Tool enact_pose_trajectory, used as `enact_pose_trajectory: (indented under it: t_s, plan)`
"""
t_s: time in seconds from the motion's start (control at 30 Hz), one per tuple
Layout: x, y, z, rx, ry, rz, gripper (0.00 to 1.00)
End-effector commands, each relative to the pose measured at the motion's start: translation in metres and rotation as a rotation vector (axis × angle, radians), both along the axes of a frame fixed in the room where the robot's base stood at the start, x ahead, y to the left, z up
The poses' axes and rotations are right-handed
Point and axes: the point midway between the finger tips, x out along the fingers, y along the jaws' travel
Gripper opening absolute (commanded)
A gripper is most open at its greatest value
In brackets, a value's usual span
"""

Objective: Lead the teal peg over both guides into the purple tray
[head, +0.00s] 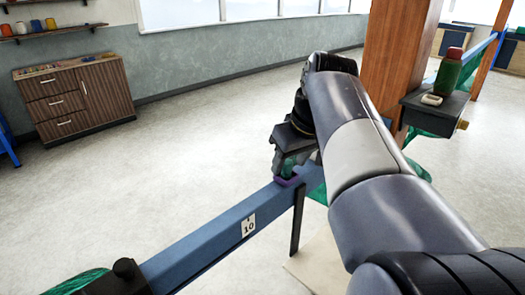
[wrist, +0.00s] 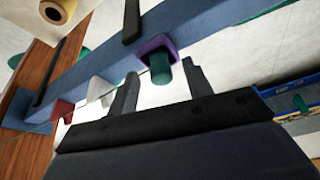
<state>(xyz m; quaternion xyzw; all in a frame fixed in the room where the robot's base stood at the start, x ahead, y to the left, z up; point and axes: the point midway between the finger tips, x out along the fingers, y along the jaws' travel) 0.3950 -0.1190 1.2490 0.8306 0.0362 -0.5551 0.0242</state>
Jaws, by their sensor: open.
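The teal peg (wrist: 161,68) stands in the purple tray (wrist: 152,47) on the blue beam. In the head view the peg (head: 286,170) and tray (head: 289,182) show just under my gripper (head: 285,163). In the wrist view my gripper (wrist: 160,85) is open, with one finger on each side of the peg and gaps between. A thin line runs along the beam from near the tray past a white block (wrist: 100,88) and a red block (wrist: 62,110). I cannot tell for sure which parts are the guides. My arm hides this stretch in the head view.
The blue beam (head: 213,240) carries a label reading 10. A wooden post (head: 395,60) stands behind my arm, with a dark shelf (head: 437,110) holding a green bottle (head: 447,80). Green netting (head: 85,281) lies at the lower left. The floor to the left is clear.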

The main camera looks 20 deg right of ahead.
Motion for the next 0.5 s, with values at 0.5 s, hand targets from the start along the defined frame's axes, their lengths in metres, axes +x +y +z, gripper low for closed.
enact_pose_trajectory:
  t_s: [0.5]
  plan:
    - [-0.035,-0.003,0.084,-0.001,-0.001,-0.002,0.48]
